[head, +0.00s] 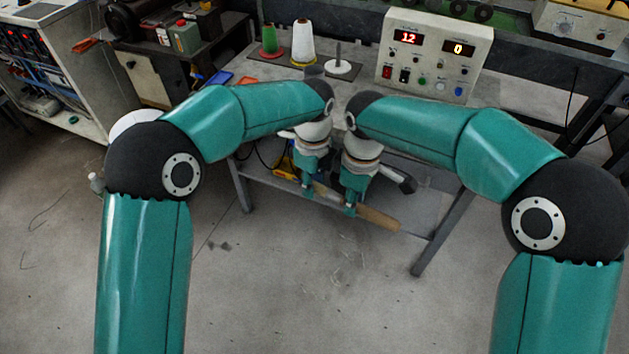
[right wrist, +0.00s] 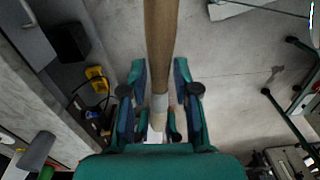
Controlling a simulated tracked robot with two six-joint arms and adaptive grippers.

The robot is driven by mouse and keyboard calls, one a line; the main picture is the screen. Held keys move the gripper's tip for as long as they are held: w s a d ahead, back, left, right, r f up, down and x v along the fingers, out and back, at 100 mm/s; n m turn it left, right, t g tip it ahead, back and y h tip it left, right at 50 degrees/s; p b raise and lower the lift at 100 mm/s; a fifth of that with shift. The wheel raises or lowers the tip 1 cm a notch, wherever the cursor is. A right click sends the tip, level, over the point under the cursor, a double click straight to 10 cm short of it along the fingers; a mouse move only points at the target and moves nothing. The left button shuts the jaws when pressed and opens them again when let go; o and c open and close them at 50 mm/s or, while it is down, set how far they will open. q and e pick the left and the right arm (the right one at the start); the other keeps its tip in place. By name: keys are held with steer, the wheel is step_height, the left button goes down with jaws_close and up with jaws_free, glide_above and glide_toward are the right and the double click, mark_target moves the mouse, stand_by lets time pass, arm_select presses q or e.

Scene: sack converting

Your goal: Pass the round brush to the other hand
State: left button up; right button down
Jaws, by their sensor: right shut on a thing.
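The round brush (head: 378,218) has a long wooden handle that slants down to the right in the head view. My right gripper (head: 350,209) is shut on the brush, in front of the bench. In the right wrist view, the handle (right wrist: 161,40) runs up between the fingers of my right gripper (right wrist: 160,80), with a pale band and a whitish part lower down. My left gripper (head: 307,186) is close by on the left, at the brush's other end. Whether its fingers touch or hold the brush is too small to tell. The brush's head is not clearly seen.
Behind the grippers stands a bench with a control box (head: 434,56), a green cone (head: 269,42), a white cone (head: 303,44) and a spindle (head: 338,62). A yellow object (right wrist: 97,80) lies on the lower shelf.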

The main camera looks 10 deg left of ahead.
steer(key=c, duration=0.8)
jaws_free()
steer(key=shift+a, duration=0.1)
